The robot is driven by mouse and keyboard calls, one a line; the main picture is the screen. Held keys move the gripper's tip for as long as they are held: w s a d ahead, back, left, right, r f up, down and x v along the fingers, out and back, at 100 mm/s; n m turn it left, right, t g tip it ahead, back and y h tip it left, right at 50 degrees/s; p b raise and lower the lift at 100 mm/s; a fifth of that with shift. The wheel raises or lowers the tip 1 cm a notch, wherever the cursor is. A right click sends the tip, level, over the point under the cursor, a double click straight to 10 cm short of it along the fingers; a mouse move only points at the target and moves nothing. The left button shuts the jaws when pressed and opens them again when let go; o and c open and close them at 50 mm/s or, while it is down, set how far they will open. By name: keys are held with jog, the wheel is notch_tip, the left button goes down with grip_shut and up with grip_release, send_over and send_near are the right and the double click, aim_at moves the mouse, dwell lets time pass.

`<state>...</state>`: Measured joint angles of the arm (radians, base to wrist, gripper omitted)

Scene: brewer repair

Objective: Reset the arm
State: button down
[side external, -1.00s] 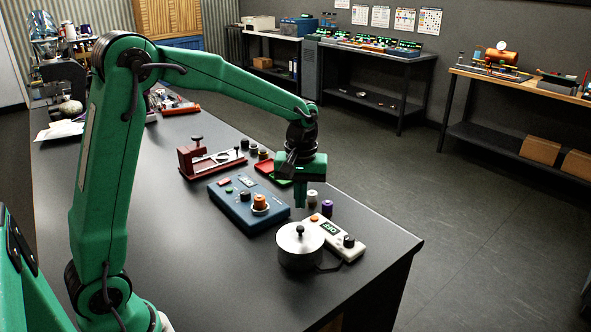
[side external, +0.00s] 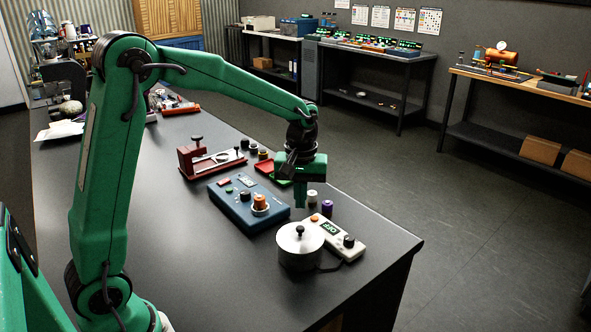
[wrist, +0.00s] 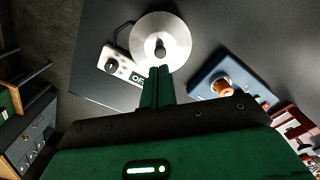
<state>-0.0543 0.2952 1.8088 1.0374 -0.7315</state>
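My green gripper (side external: 301,193) points down above the bench, just behind the round metal pot (side external: 300,246) and right of the blue control box (side external: 238,204). In the wrist view its two fingers (wrist: 157,82) lie close together, with nothing visible between them. The pot has a lid with a black knob, also in the wrist view (wrist: 178,32). A white controller (side external: 350,252) beside the pot shows a green display and has a dark knob. The blue box carries an orange-topped part (side external: 260,201) and a dark knob.
A red press-like fixture (side external: 193,160), a red tray (side external: 266,170) and several small knobs lie behind the blue box. A purple piece (side external: 327,207) and a pale piece (side external: 312,196) stand near the gripper. The bench (side external: 215,290) is clear at front left.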

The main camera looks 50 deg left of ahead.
aim_at(300, 228)
jog(key=shift+f, duration=3.05)
jog(key=shift+r, duration=0.15)
dwell(0.3)
jog(key=shift+r, duration=3.35)
jog(key=shift+s+r, duration=0.1)
jog(key=s+d+r+m+t, duration=0.1)
jog(key=s+r+m, duration=0.3)
jog(key=s, duration=0.6)
jog(key=s+d+r+m+t, duration=0.1)
jog(key=s+r+m+t, duration=0.3)
jog(key=s, duration=0.6)
jog(key=shift+s+d+m+t, duration=0.2)
jog(key=shift+s+m+t, duration=0.1)
jog(key=shift+s+m, duration=0.15)
